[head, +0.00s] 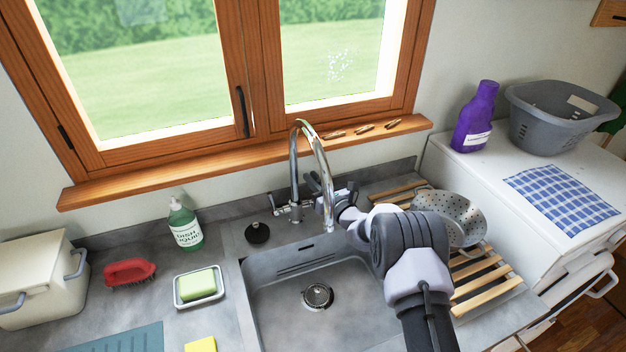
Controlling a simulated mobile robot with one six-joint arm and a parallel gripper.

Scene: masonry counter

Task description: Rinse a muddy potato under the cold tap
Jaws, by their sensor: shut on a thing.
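The chrome tap (294,165) stands at the back of the grey sink (275,300), its curved spout over the basin. No water shows from the spout. My gripper (338,193) reaches in from the right, just behind the spout. It is shut on what looks like the tap's right handle (313,183); the spout and fingers partly hide the contact. The tap's left handle (283,210) is free. The basin is empty around its round drain (317,296). I see no potato in this view.
A colander (455,212) sits on the wooden drying rack (478,268) right of the sink. The window sill (180,175) runs behind the tap.

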